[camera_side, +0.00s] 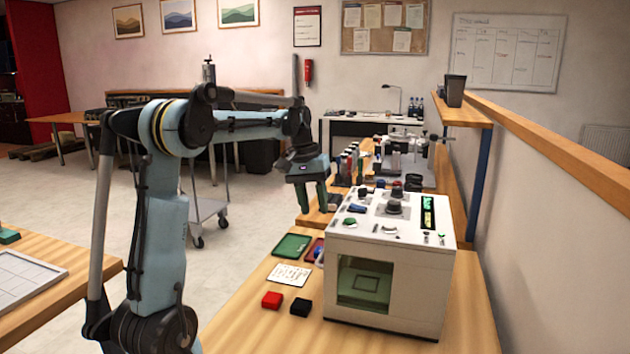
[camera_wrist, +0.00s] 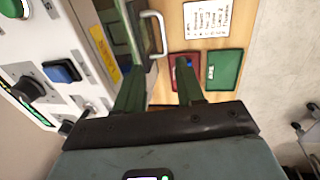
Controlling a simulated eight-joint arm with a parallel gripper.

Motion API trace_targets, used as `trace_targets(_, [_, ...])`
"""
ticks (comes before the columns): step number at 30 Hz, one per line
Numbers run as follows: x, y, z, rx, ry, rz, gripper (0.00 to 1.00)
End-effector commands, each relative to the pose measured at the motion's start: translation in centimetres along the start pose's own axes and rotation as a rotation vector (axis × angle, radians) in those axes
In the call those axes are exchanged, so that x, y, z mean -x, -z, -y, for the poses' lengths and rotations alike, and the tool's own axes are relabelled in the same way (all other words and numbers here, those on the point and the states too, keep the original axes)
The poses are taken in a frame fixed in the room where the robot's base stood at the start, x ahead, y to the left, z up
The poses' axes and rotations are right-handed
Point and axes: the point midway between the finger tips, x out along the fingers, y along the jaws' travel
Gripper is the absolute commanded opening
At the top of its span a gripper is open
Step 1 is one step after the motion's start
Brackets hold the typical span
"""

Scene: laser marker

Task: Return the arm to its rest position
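My gripper (camera_side: 312,203) hangs from the end of my raised, bent arm in the side view, fingers pointing down. It is above the table, just left of the white laser marker box (camera_side: 420,280). The two fingers stand apart with nothing visible between them; they also show apart in the wrist view (camera_wrist: 160,82). The box has a greenish window (camera_side: 364,284) in front and knobs and buttons on top. In the wrist view its white panel (camera_wrist: 75,40) fills the left, with a metal handle (camera_wrist: 163,32) near the fingers.
Bottles and a microscope-like device (camera_side: 402,160) stand behind the box. Open floor lies left.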

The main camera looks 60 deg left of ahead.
Motion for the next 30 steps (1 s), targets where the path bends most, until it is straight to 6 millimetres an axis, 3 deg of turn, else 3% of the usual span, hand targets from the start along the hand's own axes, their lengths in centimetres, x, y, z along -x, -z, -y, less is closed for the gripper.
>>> trace_targets(12, [0.5,0.0,0.0,0.0,0.0,0.0,0.38])
trace_targets(16, [0.7,-0.9,-0.3,0.0,0.001,0.0,0.38])
trace_targets(20, [1.3,-3.7,-1.1,0.0,0.006,0.001,0.38])
trace_targets(30, [1.2,-12.8,-2.2,0.006,0.02,-0.001,0.38])
